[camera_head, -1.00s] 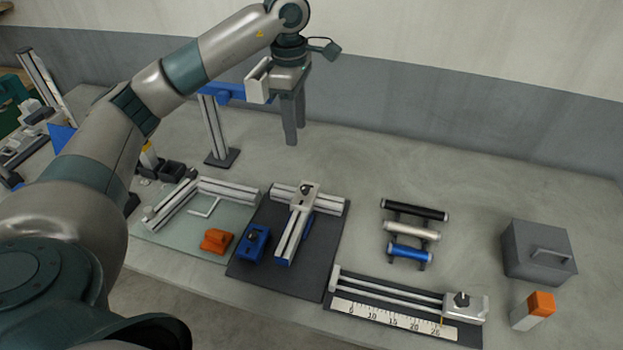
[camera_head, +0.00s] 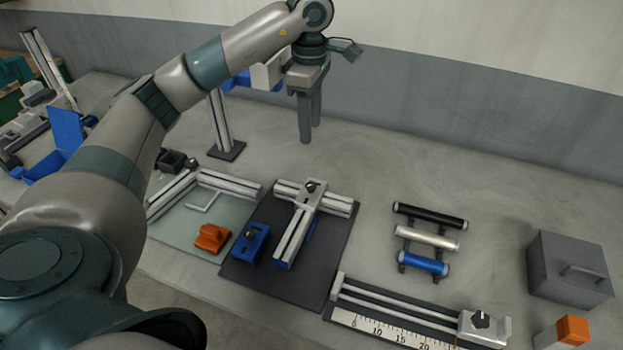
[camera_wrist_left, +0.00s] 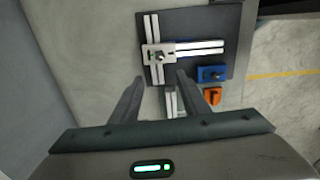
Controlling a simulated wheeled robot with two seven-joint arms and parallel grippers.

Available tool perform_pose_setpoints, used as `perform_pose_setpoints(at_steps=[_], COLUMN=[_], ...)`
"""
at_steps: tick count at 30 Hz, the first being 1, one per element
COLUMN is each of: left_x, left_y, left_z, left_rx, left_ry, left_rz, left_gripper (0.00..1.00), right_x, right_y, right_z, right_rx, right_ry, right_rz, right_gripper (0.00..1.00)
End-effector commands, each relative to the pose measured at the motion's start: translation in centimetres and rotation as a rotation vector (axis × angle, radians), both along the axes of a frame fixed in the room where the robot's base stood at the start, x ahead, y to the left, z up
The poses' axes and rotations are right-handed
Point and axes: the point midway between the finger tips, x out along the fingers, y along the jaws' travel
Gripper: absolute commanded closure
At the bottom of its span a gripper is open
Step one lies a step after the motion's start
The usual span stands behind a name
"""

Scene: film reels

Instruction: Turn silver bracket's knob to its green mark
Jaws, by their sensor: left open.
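The silver bracket (camera_head: 316,199) is a pale plate with a dark knob (camera_head: 312,187) on top. It lies over the T-joint of the aluminium rails on the dark mat (camera_head: 330,262). The bracket (camera_wrist_left: 152,55) and its knob also show in the left wrist view, just beyond the fingertips in the picture. No green mark can be made out. My left gripper (camera_head: 310,133) is open, empty and pointing down. It hangs above the table and appears behind and apart from the bracket. My right gripper is not in view.
A blue block (camera_head: 251,244) and an orange block (camera_head: 212,238) lie left of the rails. A ruler slide (camera_head: 395,315) with another dark knob is at the front right. Coloured bars (camera_head: 428,240) and a grey box (camera_head: 569,270) stand right. Table behind the bracket is clear.

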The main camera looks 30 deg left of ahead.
Motion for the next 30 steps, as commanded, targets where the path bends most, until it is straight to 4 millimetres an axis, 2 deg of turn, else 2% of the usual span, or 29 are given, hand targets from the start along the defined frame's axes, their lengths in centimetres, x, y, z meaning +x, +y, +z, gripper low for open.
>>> perform_pose_setpoints(at_steps=[8,14,20,30], left_x=[0.0,-0.1,-0.1,-0.1], left_y=[0.0,0.0,0.0,0.0], left_z=[-0.4,-1.9,-4.6,-10.7], left_rx=[0.0,0.0,0.0,0.0], left_ry=[0.001,0.004,0.005,0.005], left_rz=[0.0,-0.001,0.0,0.001], left_gripper=[0.58,0.58,0.58,0.58], right_x=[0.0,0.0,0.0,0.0], right_y=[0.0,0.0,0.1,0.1], right_z=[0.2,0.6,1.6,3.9], right_rx=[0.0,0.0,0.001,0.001], right_ry=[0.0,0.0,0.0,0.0], right_rz=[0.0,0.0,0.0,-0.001], right_gripper=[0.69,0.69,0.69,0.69])
